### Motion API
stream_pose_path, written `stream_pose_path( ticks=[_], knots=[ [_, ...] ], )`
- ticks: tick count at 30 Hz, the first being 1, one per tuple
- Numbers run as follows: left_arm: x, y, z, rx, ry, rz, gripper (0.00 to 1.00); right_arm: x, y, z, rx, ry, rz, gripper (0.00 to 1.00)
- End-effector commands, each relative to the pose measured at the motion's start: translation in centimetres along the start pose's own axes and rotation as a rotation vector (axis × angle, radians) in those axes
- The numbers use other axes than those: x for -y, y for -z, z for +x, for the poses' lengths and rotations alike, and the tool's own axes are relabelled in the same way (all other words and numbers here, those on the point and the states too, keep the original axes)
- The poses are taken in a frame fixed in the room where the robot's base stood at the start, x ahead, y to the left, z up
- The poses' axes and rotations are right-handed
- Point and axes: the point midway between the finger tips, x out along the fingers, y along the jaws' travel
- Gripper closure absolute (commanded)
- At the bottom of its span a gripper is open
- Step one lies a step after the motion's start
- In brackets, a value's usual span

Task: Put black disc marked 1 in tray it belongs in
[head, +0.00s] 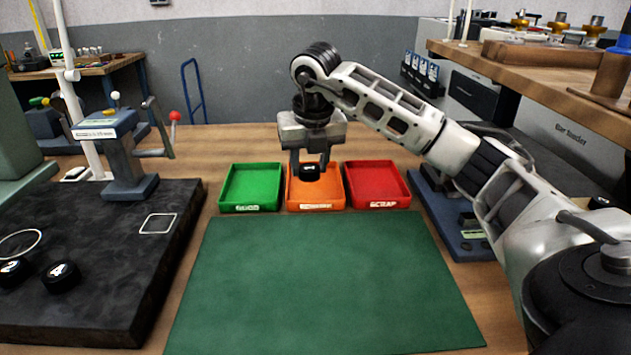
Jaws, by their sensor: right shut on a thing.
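My right gripper (310,165) hangs over the orange tray and is shut on a small black disc (311,174). The disc has a white mark on its face, too small to read. The orange tray (315,205) stands between the green tray (250,190), whose label appears to read GOOD, and the red tray (377,185), labelled SCRAP. The orange tray's label is too blurred to read. All three look empty apart from what the gripper hides in the orange one. I cannot tell whether the disc touches the orange tray's floor. My left gripper is not in view.
A green mat (320,285) lies clear before the trays. A blue-grey fixture (455,215) stands right of the red tray.

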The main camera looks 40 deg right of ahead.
Motion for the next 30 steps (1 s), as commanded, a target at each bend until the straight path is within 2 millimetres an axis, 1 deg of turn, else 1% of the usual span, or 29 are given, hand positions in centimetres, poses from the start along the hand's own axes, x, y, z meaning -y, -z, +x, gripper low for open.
stream_pose_path(
  ticks=[5, 7, 10, 13, 25, 26, 27, 28, 30],
  knots=[
    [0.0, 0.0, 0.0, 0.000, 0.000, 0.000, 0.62, 0.8, -0.1, 1.1, 0.001, -0.001, 0.002, 0.94],
    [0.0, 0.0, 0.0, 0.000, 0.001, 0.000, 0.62, 1.5, -0.1, 1.9, -0.001, 0.001, 0.002, 0.94],
    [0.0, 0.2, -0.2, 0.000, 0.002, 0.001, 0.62, 1.4, 0.4, 3.4, -0.002, 0.000, -0.002, 0.94],
    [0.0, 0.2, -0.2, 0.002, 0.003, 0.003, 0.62, 1.4, 0.6, 4.4, 0.000, -0.001, 0.000, 0.94],
    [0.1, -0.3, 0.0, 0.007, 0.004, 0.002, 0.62, 1.3, 0.8, 5.1, 0.002, -0.003, 0.000, 0.94],
    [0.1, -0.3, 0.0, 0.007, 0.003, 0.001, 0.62, 1.3, 0.8, 5.1, 0.000, -0.002, 0.000, 0.58],
    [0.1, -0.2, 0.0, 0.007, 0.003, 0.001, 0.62, 1.3, 0.8, 5.1, 0.001, -0.002, 0.000, 0.47],
    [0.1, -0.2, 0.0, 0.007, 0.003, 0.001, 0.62, 1.3, 0.8, 5.1, 0.000, -0.002, 0.000, 0.39],
    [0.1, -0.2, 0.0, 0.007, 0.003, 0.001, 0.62, 1.3, 0.8, 5.1, 0.000, -0.002, 0.000, 0.39]
  ],
)
